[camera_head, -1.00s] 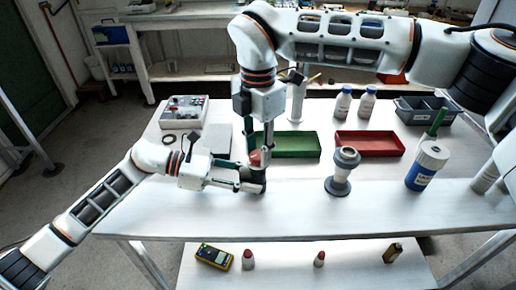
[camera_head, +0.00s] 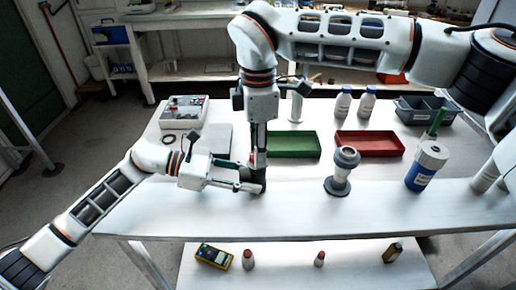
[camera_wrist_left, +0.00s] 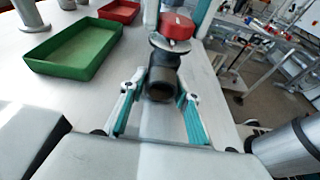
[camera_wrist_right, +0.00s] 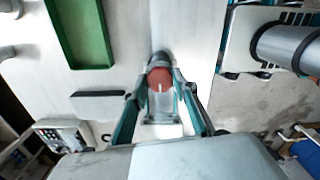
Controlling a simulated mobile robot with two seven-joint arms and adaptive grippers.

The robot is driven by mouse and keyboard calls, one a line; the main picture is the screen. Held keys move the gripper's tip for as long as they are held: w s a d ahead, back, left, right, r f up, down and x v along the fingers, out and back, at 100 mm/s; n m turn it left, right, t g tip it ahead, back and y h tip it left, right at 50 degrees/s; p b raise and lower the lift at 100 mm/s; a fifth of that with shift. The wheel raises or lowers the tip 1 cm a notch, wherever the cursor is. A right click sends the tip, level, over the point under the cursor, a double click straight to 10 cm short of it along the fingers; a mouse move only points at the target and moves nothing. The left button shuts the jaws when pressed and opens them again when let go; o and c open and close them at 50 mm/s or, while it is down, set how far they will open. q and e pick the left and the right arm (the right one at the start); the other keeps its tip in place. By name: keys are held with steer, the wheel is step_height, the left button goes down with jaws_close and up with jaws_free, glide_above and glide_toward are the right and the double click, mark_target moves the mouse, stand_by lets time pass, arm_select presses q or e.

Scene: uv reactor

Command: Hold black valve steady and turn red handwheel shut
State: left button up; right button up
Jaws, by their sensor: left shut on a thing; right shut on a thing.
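The black valve (camera_wrist_left: 161,80) stands on the white table, with the red handwheel (camera_wrist_left: 176,27) on top of it. My left gripper (camera_head: 252,187) comes in low from the left and is shut on the valve body; its teal-padded fingers (camera_wrist_left: 158,105) flank the valve in the left wrist view. My right gripper (camera_head: 258,152) points straight down from above and is shut on the red handwheel. In the right wrist view the handwheel (camera_wrist_right: 160,77) lies between my right fingers (camera_wrist_right: 160,88). In the head view the handwheel is mostly hidden by my right gripper.
A green tray (camera_head: 318,151) and a red tray (camera_head: 398,151) lie behind and to the right. A grey flanged fitting (camera_head: 340,186) and a blue-labelled container (camera_head: 420,178) stand to the right. A control box (camera_head: 184,112) sits at the back left. The front table strip is clear.

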steer(key=shift+d, duration=0.1)
steer(key=o, duration=1.1)
step_height(320, 180, up, 12)
arm_select(q)
steer(key=o, duration=0.9)
